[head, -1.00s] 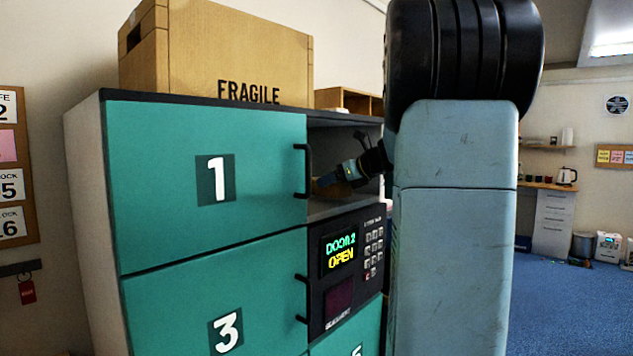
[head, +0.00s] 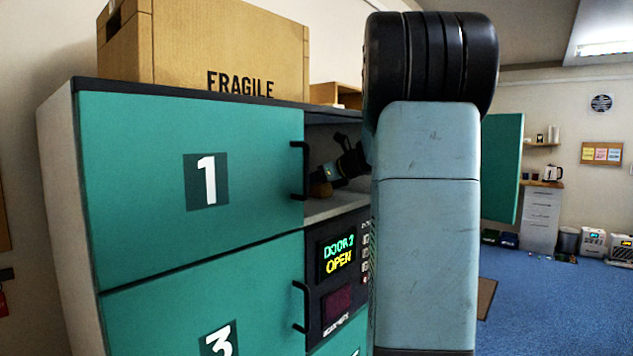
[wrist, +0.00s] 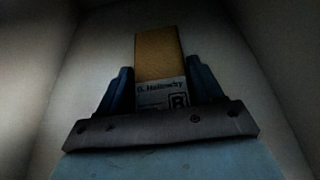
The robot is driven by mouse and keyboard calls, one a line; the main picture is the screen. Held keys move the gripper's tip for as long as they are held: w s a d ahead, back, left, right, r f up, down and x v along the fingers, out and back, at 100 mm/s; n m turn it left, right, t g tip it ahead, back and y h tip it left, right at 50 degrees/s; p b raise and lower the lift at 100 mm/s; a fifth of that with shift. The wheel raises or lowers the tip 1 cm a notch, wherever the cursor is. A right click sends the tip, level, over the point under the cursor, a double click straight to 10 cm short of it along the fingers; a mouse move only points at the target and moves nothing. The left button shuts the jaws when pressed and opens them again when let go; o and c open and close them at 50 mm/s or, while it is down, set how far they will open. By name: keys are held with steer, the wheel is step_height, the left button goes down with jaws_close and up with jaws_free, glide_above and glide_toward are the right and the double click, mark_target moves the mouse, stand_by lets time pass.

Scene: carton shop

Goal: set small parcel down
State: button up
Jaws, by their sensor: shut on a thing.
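The small parcel (wrist: 160,60) is a tan box with a white label reading "G. Holloway" and a boxed R. In the wrist view it sits between the two blue fingers of my gripper (wrist: 160,88), which is shut on it. In the head view the parcel (head: 320,188) shows as a small brown patch inside the open locker compartment, partly hidden by the locker front. My gripper (head: 326,178) reaches in from the right, tilted down. I cannot tell whether the parcel touches the compartment floor (head: 345,203).
Closed teal doors 1 (head: 150,225) and 3 (head: 260,290) lie left of the opening. The keypad panel (head: 337,258) below reads "DOOR 2 OPEN". A "FRAGILE" carton (head: 230,45) stands on top. A teal panel, apparently the open door (head: 503,165), shows behind my arm.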

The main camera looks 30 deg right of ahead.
steer(key=o, duration=0.8)
steer(key=shift+w+f, duration=0.2)
steer(key=shift+w, duration=0.05)
steer(key=shift+c, duration=0.2)
steer(key=shift+o, duration=0.6)
steer(key=shift+s+r, duration=0.1)
steer(key=o, duration=0.3)
steer(key=shift+v, duration=3.75)
